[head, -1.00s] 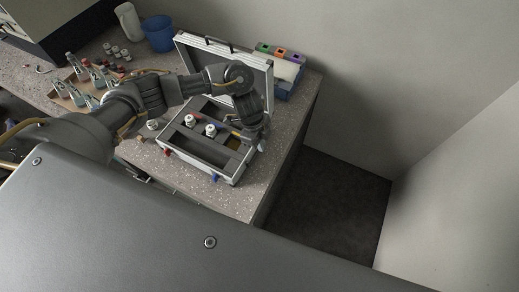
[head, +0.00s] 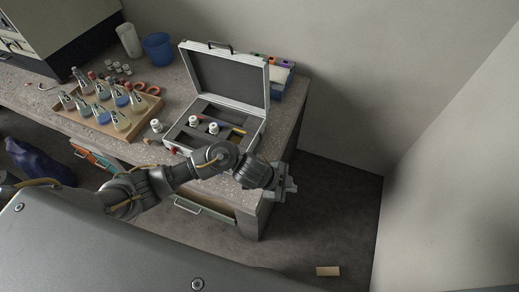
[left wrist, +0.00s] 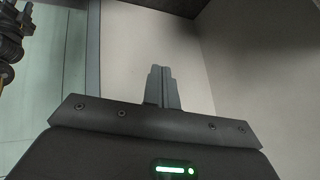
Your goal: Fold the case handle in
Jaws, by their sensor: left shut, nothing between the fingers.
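The silver case (head: 255,108) stands open on the bench, its lid (head: 225,75) upright at the back. The dark handle (head: 219,45) is on the lid's top edge and appears to stick up from it. White-capped bottles (head: 194,121) stand in the case's dark insert. My left gripper (head: 291,187) is beyond the bench's front right corner, low and apart from the case. Its fingers (left wrist: 162,88) are shut together and empty in the left wrist view. My left forearm hides part of the case's front. My right gripper is not in view.
A wooden tray (head: 143,118) of flasks stands left of the case. A blue cup (head: 158,48) and a white container (head: 129,40) are behind. A blue bin (head: 287,80) stands right of the lid, near the wall. The floor to the right is mostly clear.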

